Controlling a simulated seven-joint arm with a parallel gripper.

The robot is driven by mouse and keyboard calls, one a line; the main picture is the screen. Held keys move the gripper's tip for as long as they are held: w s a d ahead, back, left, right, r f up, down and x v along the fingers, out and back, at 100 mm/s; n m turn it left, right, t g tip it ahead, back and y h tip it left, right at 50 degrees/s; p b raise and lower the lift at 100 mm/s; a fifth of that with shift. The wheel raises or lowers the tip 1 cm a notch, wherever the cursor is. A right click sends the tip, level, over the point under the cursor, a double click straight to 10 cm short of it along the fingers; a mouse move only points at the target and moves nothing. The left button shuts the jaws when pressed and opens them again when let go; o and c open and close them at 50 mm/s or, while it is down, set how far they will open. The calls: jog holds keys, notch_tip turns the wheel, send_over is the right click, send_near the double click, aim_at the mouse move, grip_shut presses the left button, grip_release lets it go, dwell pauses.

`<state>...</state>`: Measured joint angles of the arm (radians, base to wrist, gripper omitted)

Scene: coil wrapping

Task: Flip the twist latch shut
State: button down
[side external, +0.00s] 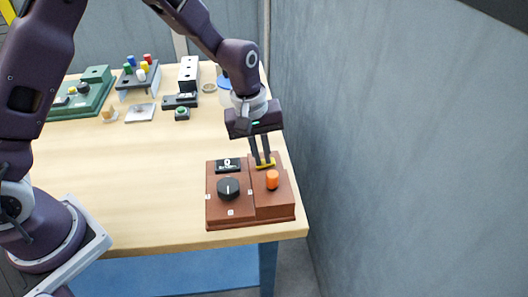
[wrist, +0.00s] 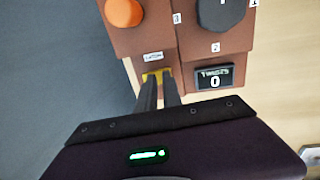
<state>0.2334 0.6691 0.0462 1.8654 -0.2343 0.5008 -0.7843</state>
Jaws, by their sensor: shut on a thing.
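The twist latch (side external: 265,165) is a small yellow piece on the right half of a reddish-brown box (side external: 225,211), behind an orange knob (side external: 272,180). In the wrist view the latch (wrist: 157,75) shows as a yellow bit between and around the fingertips, below a small white label. My gripper (side external: 263,163) points down at the latch, and its two dark fingers are shut on it. In the wrist view the fingers (wrist: 158,78) hide part of the latch, so its exact angle is hard to tell.
The box also carries a black dial (side external: 228,188) and a small display (wrist: 215,77) reading 0. A grey wall (side external: 400,150) stands close on the right. At the back are a green box (side external: 85,100), a peg block (side external: 139,78) and a green button (side external: 182,113). The table's middle is clear.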

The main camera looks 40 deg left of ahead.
jog(key=shift+s+a, duration=0.1)
jog(key=shift+s, duration=0.05)
notch_tip(320, 180, up, 14)
jog(key=s+a, duration=0.1)
jog(key=shift+s+a, duration=0.1)
jog(key=shift+w, duration=0.25)
dwell(0.4)
send_near(255, 167)
jog(key=w+d+f, duration=0.2)
jog(key=f, duration=0.1)
jog(key=w+d+f, duration=0.1)
jog(key=f, duration=0.1)
jog(key=shift+f, duration=0.1)
